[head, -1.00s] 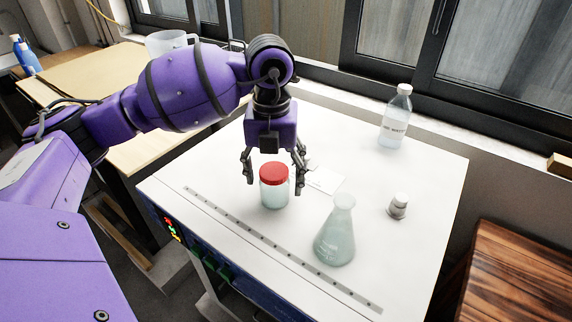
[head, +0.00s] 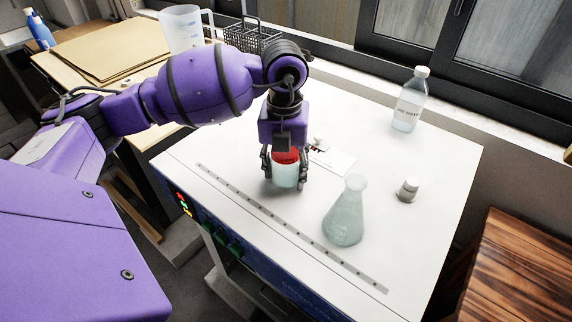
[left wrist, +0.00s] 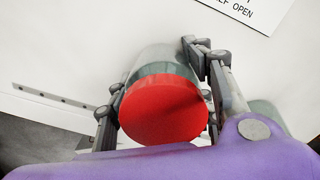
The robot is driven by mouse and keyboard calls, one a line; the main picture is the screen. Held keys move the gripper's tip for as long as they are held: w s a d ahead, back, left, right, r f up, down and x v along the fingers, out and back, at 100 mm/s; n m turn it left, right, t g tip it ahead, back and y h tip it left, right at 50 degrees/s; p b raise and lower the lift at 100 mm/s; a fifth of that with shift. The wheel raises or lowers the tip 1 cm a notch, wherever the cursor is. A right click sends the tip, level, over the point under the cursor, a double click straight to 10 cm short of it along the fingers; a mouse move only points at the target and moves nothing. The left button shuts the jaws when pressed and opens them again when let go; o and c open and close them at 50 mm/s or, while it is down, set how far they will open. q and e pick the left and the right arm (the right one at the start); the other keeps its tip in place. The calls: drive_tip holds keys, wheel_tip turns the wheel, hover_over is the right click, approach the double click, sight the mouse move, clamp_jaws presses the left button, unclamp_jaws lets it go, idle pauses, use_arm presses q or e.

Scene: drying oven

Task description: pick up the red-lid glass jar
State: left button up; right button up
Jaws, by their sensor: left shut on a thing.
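The glass jar with the red lid (head: 285,175) stands upright on the white top of the oven (head: 400,190). My left gripper (head: 284,182) reaches down over it from above, with a finger on each side of the jar, and is shut on it. In the left wrist view the red lid (left wrist: 163,108) fills the space between the fingers, and the glass body shows beyond it. The lower part of the jar shows below the fingers in the head view. My right gripper is not in view.
A conical flask (head: 345,212) stands to the right of the jar. A white card (head: 333,160) lies behind the jar. A wire basket (head: 251,37) and plastic jug (head: 182,30) are at the back left.

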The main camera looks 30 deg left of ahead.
sight(285, 158)
use_arm(q)
drive_tip(key=shift+r, duration=0.15)
drive_tip(key=shift+r, duration=0.25)
wheel_tip(285, 158, up, 2)
drive_tip(key=shift+r, duration=0.1)
drive_tip(key=s+r, duration=1)
drive_tip(key=s, duration=0.4)
drive_tip(key=shift+a, duration=0.35)
